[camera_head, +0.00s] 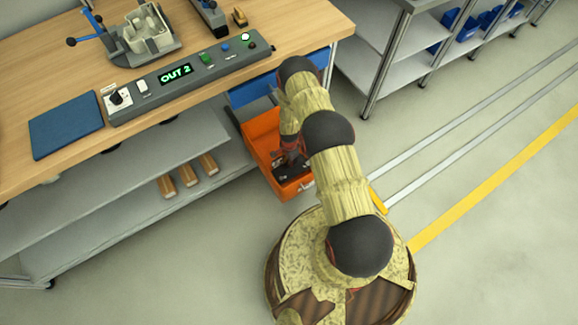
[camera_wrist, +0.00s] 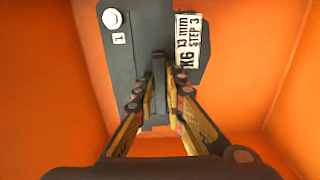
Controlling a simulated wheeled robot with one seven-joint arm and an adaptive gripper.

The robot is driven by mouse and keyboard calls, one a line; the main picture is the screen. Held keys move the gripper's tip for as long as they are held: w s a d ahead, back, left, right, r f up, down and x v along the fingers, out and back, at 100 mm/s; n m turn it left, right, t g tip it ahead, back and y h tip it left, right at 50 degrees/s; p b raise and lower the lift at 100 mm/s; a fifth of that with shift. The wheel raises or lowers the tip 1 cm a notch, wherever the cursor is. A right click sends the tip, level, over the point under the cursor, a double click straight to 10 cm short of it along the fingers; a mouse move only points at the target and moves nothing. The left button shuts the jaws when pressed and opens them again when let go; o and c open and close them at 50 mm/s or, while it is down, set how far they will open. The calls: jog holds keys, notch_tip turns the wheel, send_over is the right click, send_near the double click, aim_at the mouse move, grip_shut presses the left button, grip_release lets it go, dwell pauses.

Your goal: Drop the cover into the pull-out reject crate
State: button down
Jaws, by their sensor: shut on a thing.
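The orange pull-out reject crate (camera_head: 257,146) stands out from under the bench, and its orange walls (camera_wrist: 45,90) surround the wrist view. My gripper (camera_head: 291,160) reaches down inside the crate. In the wrist view my gripper (camera_wrist: 159,88) is shut on a raised rib of the dark grey cover (camera_wrist: 135,50). The cover has a white round knob, a small "1" tag and a white printed label. It is within the crate walls; I cannot tell whether it touches the crate floor. In the head view my arm hides part of the crate.
The wooden bench (camera_head: 60,95) carries a control box (camera_head: 190,75) reading "OUT 2", a blue mat (camera_head: 66,126) and a grey fixture (camera_head: 145,35). A grey shelf below holds wooden blocks (camera_head: 187,175). Metal shelving stands at right. The floor at right is clear.

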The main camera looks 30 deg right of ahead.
jog(key=shift+f+b, duration=0.7)
jog(key=shift+f, duration=1.05)
jog(key=shift+f, duration=0.6)
jog(key=c, duration=1.8)
grip_release()
jog(key=shift+c, duration=0.2)
notch_tip(320, 180, up, 13)
jog(key=p, duration=0.4)
jog(key=shift+r+p, duration=0.1)
jog(key=shift+p, duration=0.2)
jog(key=shift+r, duration=0.1)
